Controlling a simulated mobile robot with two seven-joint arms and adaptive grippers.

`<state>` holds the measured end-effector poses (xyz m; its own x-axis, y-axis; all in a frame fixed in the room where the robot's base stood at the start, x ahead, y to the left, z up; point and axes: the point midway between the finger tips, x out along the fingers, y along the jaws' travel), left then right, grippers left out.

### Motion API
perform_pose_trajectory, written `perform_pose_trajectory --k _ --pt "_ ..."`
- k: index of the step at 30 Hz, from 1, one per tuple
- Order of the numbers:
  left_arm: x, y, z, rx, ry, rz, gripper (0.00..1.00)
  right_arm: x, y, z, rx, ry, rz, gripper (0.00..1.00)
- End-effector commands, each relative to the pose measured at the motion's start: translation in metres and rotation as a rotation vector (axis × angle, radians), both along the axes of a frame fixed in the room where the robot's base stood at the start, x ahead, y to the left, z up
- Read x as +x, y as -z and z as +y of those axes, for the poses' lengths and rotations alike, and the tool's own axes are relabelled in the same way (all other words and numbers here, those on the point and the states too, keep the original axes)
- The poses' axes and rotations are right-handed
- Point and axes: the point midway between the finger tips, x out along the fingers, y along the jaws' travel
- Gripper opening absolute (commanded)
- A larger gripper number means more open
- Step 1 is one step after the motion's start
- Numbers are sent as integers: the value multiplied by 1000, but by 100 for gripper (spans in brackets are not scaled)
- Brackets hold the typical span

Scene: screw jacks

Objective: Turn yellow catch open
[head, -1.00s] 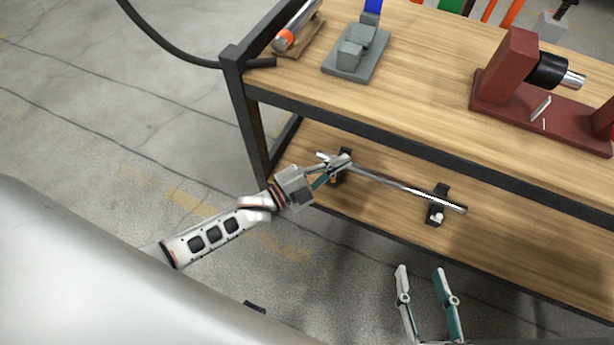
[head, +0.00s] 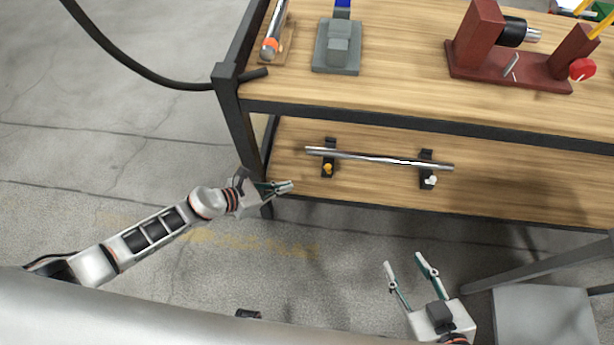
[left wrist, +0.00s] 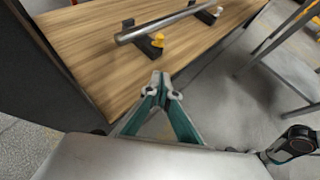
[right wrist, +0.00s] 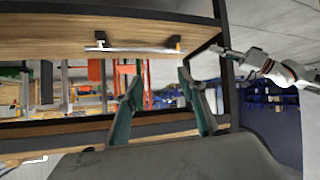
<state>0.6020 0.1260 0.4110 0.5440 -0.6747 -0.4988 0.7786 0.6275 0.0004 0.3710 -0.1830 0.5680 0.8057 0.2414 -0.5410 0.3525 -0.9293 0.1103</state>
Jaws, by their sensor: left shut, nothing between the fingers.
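The yellow catch (head: 328,169) sits on the left black bracket (head: 330,146) on the lower shelf, and it also shows in the left wrist view (left wrist: 158,40). A metal rod (head: 380,159) lies across the left and right brackets. A white catch (head: 431,180) is on the right bracket (head: 425,157). My left gripper (head: 289,186) is shut and empty, in front of the shelf and left of the yellow catch, apart from it. In the left wrist view its closed tips (left wrist: 160,80) point towards the catch. My right gripper (head: 404,260) is open and empty in front of the shelf.
The lower shelf (head: 390,196) has free room around the brackets. The upper shelf above carries a red fixture (head: 510,75), a grey block (head: 338,45) and an orange-ringed tool (head: 270,45). A black table leg (head: 238,130) stands near my left gripper. A grey stool (head: 545,315) is at lower right.

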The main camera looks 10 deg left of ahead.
Motion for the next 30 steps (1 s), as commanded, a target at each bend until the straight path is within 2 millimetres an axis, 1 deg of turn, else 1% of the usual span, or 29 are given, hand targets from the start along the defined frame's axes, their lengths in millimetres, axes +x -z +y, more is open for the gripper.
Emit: perform_pose_trajectory --k 5,8,18,20,24,30 --pt "7 12 -12 1 3 2 0 0 2 4 14 1 1 40" --pt "15 23 -24 0 2 6 0 1 1 8 30 2 -3 40" --pt "49 58 -68 -1 0 11 0 7 -8 27 110 12 -25 40" --pt "58 54 -76 0 1 5 0 11 -15 29 119 13 -39 40" --pt "71 50 -89 -1 0 1 0 11 -14 29 120 14 -39 40" --pt "78 50 -98 0 1 1 0 11 -15 30 125 13 -39 40"
